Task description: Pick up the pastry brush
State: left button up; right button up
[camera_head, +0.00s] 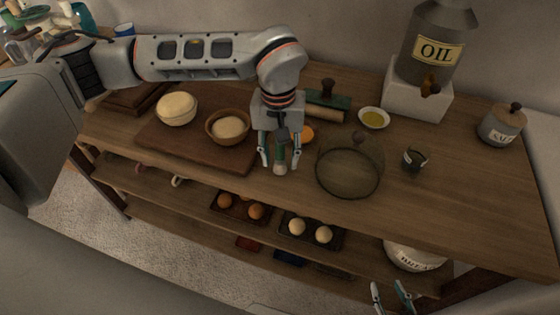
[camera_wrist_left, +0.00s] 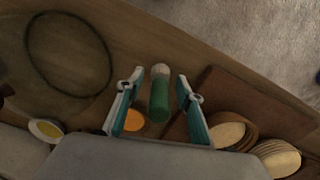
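The pastry brush, with a green handle and a pale end, is between the fingers of my left gripper (camera_head: 280,165) in the head view. In the left wrist view the brush (camera_wrist_left: 159,96) shows between the two fingertips (camera_wrist_left: 160,77), with a gap on each side. The left gripper is open and points down at the table; its palm hides part of the brush. I cannot tell how high the fingertips are above the wood. My right gripper (camera_head: 391,298) is at the bottom edge of the head view, open and empty, in front of the table.
A cutting board (camera_head: 200,150) with a wooden bowl (camera_head: 228,127) lies left of the brush. A round glass cover (camera_head: 349,170) stands close on the right. An orange item (camera_head: 306,133) and a small yellow dish (camera_head: 374,118) are behind. A dark cup (camera_head: 415,158) stands further right.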

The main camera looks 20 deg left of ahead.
pick_arm(q)
grip_shut()
jog(key=shift+r, duration=0.1)
